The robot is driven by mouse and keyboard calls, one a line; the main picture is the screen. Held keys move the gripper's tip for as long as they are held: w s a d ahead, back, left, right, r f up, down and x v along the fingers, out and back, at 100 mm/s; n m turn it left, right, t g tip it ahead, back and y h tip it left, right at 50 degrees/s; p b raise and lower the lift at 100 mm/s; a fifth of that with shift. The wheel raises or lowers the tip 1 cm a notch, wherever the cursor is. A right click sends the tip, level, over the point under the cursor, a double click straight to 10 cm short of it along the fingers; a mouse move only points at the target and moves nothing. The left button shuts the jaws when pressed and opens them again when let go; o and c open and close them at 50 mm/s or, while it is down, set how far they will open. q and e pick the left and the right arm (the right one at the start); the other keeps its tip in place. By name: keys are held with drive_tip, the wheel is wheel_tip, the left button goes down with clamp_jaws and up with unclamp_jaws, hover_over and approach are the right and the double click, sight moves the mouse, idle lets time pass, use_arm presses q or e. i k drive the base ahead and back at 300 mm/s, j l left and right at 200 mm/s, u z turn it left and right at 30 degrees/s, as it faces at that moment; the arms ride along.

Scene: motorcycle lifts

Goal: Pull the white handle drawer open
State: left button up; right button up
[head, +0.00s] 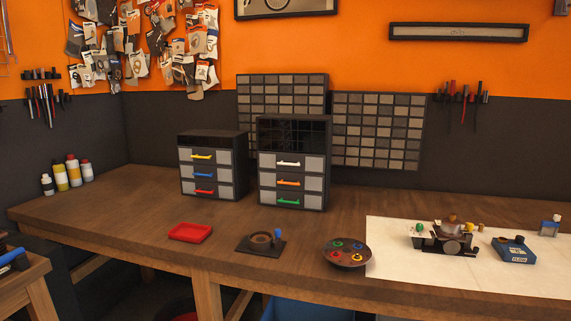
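The white handle (289,163) is on the top drawer (310,164) of the right-hand black and grey drawer cabinet on the workbench. This drawer looks shut, flush with the two below it. Below it are a drawer with an orange handle (288,183) and one with a green handle (288,202). An open black compartment (293,133) sits above. Neither of my grippers shows in the head view.
A smaller cabinet (212,141) with yellow, blue and red handles stands to the left. In front on the wooden bench (120,215) are a red tray (190,232), a black fixture (260,244) and a round dish (347,262). A white mat (395,280) with parts lies right.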

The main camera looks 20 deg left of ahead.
sight(280, 161)
drive_tip(key=i+j, duration=0.15)
drive_tip(key=i, duration=0.75)
